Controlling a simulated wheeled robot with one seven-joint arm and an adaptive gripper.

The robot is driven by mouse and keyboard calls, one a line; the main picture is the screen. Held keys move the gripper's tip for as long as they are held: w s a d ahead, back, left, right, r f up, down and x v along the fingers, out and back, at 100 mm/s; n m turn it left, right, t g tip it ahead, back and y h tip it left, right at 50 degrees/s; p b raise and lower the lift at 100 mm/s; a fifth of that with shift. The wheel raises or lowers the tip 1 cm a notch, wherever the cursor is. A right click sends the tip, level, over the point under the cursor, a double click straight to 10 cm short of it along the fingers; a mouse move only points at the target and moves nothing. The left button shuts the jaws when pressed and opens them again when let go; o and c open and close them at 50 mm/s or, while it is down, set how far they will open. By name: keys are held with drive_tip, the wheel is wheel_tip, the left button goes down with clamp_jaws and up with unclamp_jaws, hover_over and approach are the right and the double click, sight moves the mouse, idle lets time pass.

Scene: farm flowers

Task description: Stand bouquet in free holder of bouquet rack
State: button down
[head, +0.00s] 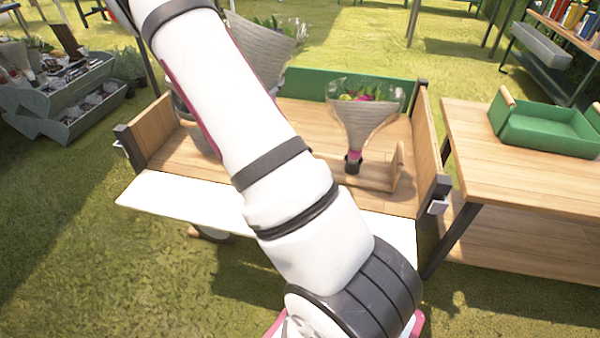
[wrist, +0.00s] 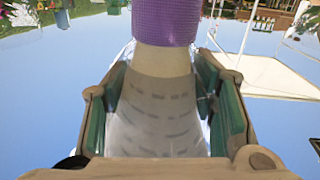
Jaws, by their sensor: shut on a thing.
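My gripper (wrist: 160,120) is shut on a bouquet wrapped in pale printed paper (wrist: 160,100); its purple band (wrist: 166,20) shows beyond the fingers. The wrist picture is upside down, and the flowers are out of its view. In the head view my gripper does not show. The wooden bouquet rack (head: 380,182) stands on the bench; a bouquet in clear wrap (head: 362,118) stands upright at its right end. The rack's left part is hidden behind my arm. A bouquet in grey printed paper (head: 262,52) shows behind my arm; I cannot tell whether it is the held one.
The bench (head: 150,150) has wooden side panels (head: 427,130), a green back panel (head: 395,90) and a white front strip (head: 180,198). A grey container (head: 183,106) is partly behind my arm. A green tray (head: 548,130) sits on the right table (head: 500,165).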

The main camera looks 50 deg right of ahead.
drive_tip(key=s+d+f+m+g+b, duration=0.4)
drive_tip(key=s+d+f+g+b, duration=0.2)
drive_tip(key=s+d+f, duration=0.15)
wheel_tip(320, 180, down, 9)
drive_tip(key=b, duration=0.4)
drive_tip(key=shift+s+a+g+h, duration=0.2)
drive_tip(key=shift+a+g+h, duration=0.1)
drive_tip(key=shift+a+h, duration=0.1)
drive_tip(key=c, duration=0.6)
unclamp_jaws()
drive_tip(key=shift+f, duration=0.1)
drive_tip(key=shift+c, duration=0.2)
